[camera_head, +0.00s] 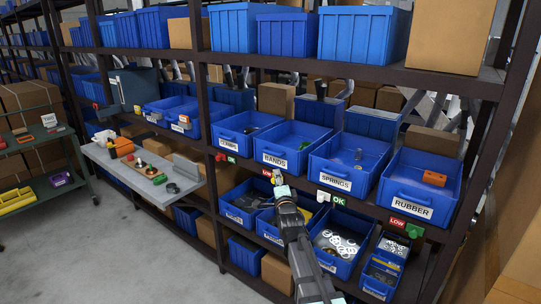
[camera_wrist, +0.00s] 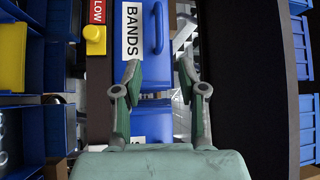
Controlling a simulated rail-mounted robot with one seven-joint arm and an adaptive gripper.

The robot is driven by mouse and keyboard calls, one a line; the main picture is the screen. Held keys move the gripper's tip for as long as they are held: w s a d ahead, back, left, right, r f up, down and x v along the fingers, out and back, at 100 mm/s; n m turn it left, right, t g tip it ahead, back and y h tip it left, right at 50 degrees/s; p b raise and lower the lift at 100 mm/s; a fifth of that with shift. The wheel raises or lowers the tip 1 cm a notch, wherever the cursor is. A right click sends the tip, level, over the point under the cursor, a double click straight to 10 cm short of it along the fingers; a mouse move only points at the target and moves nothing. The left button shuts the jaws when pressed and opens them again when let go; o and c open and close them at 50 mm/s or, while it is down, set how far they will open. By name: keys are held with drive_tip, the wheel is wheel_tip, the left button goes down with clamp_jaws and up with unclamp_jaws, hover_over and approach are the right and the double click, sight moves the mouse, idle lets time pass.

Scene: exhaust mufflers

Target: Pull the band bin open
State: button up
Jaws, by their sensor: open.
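My gripper (camera_head: 278,180) is just below and in front of the label in the head view. In the wrist view my gripper (camera_wrist: 158,75) is open and empty, its two fingers apart, with the handle ahead of the gap. I see no contact with the handle.
A red LOW tag (camera_wrist: 97,11) with a yellow knob (camera_wrist: 95,40) sits beside the bin front. The rubber bin (camera_head: 420,185) is at the right. Lower bins, one with washers (camera_head: 340,243), lie beneath.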

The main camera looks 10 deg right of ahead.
sight(271, 153)
drive_tip(key=w+p, duration=0.2)
drive_tip(key=w, duration=0.3)
drive_tip(key=w+r+p, duration=0.1)
drive_tip(key=w+p, duration=0.1)
drive_tip(key=w, duration=0.4)
drive_tip(key=w+r+p, duration=0.1)
drive_tip(key=w+p, duration=0.1)
drive_tip(key=w, duration=0.4)
drive_tip(key=shift+r, duration=0.1)
clamp_jaws()
